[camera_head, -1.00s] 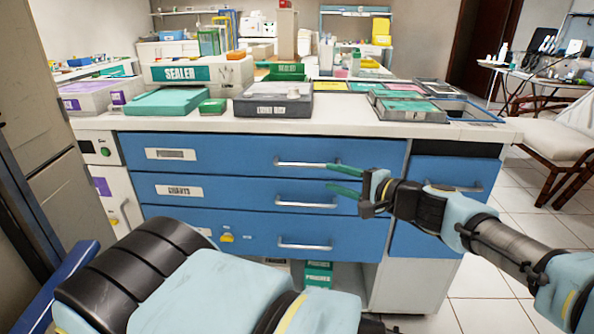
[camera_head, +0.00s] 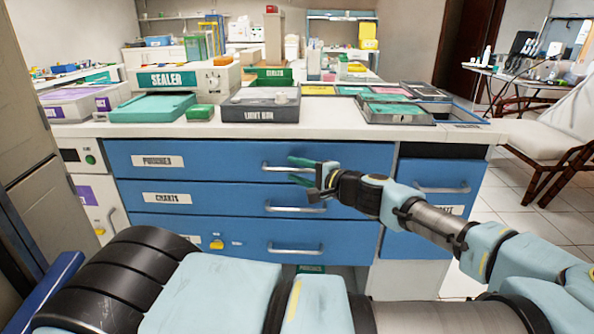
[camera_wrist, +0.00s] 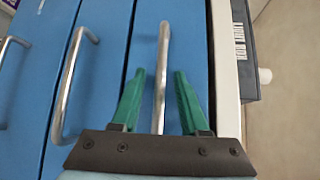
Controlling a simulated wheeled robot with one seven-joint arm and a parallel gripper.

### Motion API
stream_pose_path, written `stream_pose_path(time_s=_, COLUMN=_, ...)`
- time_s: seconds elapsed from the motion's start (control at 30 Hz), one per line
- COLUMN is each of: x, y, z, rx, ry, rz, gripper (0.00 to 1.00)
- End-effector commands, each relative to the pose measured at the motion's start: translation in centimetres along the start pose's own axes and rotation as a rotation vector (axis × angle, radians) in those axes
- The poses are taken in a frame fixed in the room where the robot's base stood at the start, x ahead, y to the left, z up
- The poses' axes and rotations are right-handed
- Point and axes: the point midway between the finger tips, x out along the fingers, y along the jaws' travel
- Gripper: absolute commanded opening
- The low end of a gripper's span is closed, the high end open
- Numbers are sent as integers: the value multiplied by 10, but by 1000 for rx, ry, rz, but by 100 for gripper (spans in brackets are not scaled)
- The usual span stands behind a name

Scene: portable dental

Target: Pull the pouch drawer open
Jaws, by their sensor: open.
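The pouch drawer (camera_head: 220,160) is the top blue drawer of the cabinet, with a label reading "POUCHES". It looks shut, its front in line with the drawers below. Its silver bar handle (camera_head: 275,166) is partly hidden by my gripper in the head view. My gripper (camera_head: 300,170) is at the right part of this handle, with green fingers. In the wrist view, the handle (camera_wrist: 163,60) runs between the two open fingers (camera_wrist: 160,100), with a gap on each side. Neither finger visibly touches the bar.
The "CHARTS" drawer (camera_head: 160,198) and a third drawer (camera_head: 225,238) lie below, each with a bar handle. A blue drawer front (camera_head: 440,180) is at the right.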

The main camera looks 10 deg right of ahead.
Motion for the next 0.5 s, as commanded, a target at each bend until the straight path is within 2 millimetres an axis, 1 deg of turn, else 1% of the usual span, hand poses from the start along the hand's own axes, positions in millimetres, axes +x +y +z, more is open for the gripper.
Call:
stream_pose_path(time_s=0.2, x=0, y=0, z=0, rx=0, ry=0, rz=0, gripper=43)
stream_pose_path(time_s=0.5, x=0, y=0, z=0, rx=0, ry=0, rz=0, gripper=9)
